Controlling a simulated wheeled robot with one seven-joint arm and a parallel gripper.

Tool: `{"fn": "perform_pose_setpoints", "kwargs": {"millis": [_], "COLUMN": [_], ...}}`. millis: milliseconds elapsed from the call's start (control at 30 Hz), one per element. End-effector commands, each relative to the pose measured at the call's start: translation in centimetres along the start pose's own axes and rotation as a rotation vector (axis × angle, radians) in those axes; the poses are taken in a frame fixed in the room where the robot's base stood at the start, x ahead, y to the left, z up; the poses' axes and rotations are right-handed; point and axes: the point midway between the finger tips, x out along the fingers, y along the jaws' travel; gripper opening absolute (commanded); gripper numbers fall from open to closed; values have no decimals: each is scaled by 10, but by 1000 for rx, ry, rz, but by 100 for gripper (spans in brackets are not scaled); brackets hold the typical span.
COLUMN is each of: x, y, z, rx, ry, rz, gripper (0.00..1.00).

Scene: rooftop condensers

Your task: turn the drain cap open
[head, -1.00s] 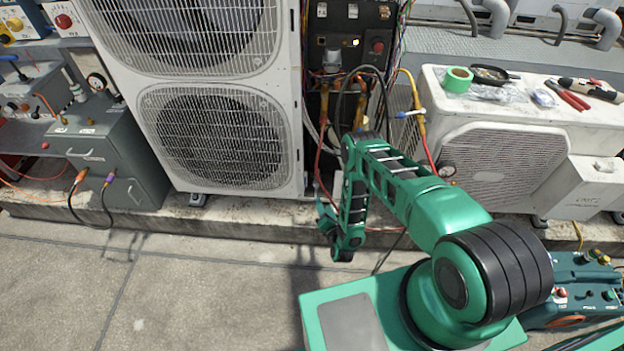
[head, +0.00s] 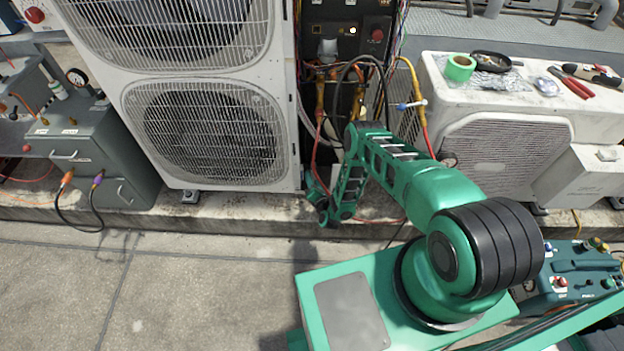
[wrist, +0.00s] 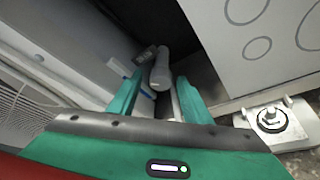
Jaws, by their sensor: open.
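A pale grey, rounded cylinder (wrist: 160,70), which looks like the drain cap, shows in the wrist view in the dark gap beside the condenser. A small darker tab (wrist: 146,53) sits beside its far end. My gripper (wrist: 158,92) is open, its two teal fingers on either side of the cylinder's near end in the picture. I cannot tell whether they touch it. In the head view my gripper (head: 313,186) is low by the right bottom corner of the tall condenser (head: 296,150). I cannot make out the cap there.
A bolted foot (wrist: 270,120) and a white panel (wrist: 265,45) lie close on the right in the wrist view. Hoses and copper pipes (head: 320,95) hang above my gripper. A low white unit (head: 500,110) with tools stands right. The floor (head: 180,290) at left is clear.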

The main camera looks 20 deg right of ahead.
Motion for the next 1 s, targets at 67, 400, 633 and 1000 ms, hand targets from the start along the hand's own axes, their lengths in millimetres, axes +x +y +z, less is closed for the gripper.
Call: {"fn": "perform_pose_setpoints", "kwargs": {"millis": [67, 400, 633, 1000], "x": [8, 20, 20, 20], "y": [-2, -2, -2, 0], "z": [1, 2, 2, 0], "rx": [2, 1, 1, 12], "ry": [-2, -2, -2, 1], "rz": [-3, -3, -3, 4], "gripper": [45, 45, 23, 4]}}
